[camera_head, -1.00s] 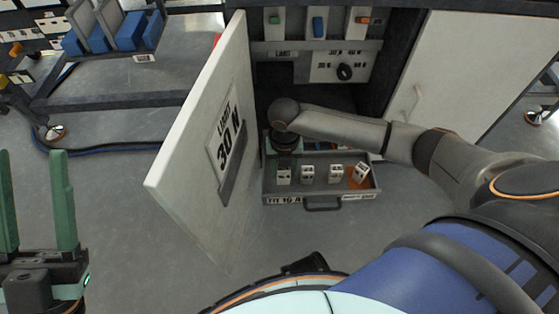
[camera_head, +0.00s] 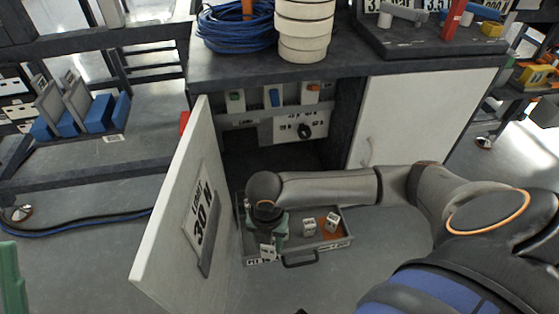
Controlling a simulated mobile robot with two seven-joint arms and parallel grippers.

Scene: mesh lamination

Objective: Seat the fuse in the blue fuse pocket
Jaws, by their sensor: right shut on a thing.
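The blue fuse pocket (camera_head: 273,97) is in the middle of the upper row inside the open cabinet, between a green and an orange one. My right gripper (camera_head: 268,236) points down over the left part of the pulled-out drawer (camera_head: 319,258). It is shut on a small white labelled fuse (camera_head: 266,251), whose upper part the fingers hide; whether the fuse is clear of the drawer floor I cannot tell. Two other white fuses stand in the drawer, one upright (camera_head: 309,226) and one tilted on an orange patch (camera_head: 332,222). One green finger of my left gripper (camera_head: 12,283) shows at the left edge.
The open cabinet door (camera_head: 168,225), labelled 30 N, stands close left of the drawer. The right door (camera_head: 415,115) is closed. A panel with a black knob (camera_head: 304,131) sits below the pockets. The bench above holds blue cable (camera_head: 235,27) and white rolls (camera_head: 303,28).

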